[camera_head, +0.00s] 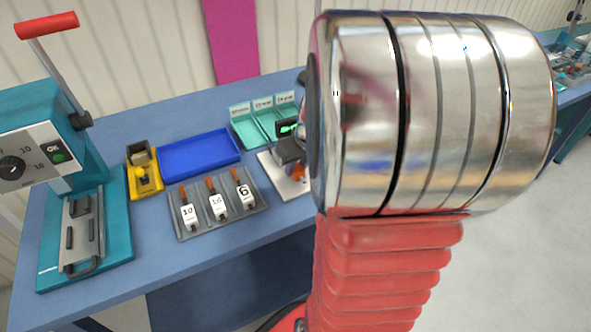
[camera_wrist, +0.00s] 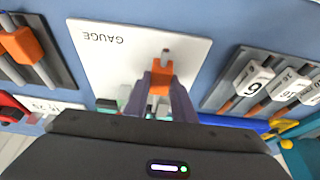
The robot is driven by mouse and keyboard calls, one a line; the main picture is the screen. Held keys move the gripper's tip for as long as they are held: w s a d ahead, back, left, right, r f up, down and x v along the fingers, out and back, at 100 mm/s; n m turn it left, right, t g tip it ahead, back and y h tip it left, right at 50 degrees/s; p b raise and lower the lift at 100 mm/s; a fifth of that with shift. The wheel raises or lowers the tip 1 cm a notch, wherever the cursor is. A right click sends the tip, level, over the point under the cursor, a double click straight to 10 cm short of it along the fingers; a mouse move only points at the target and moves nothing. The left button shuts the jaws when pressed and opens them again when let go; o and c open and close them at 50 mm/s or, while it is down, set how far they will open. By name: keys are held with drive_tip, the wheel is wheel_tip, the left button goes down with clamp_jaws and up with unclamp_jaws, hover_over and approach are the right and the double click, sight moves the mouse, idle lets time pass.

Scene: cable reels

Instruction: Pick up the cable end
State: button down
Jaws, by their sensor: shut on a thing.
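The cable end shows in the wrist view as an orange piece (camera_wrist: 161,76) with a thin dark reddish tip, over the white plate marked GAUGE (camera_wrist: 110,52). My gripper (camera_wrist: 162,84) has its two purple-grey fingers shut on the orange piece, one on each side. The fingers and the dark gripper body hide the rest of the cable. I cannot tell whether the tip touches the plate. In the head view a bit of orange (camera_head: 299,173) shows below my gripper, above the white plate (camera_head: 280,182); my arm hides much of it.
A grey rack (camera_head: 176,221) with tags 10, 16 and 6 lies left of the plate. Behind are a blue tray (camera_head: 200,157) and green bins (camera_head: 246,133). A yellow tool (camera_head: 145,185) and a teal lever press (camera_head: 105,225) stand further left. The blue bench front is clear.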

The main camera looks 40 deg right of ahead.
sight(297, 167)
wheel_tip(297, 167, up, 9)
drive_tip(key=shift+r, duration=0.1)
idle(0.3)
drive_tip(key=shift+a, duration=0.1)
idle(0.4)
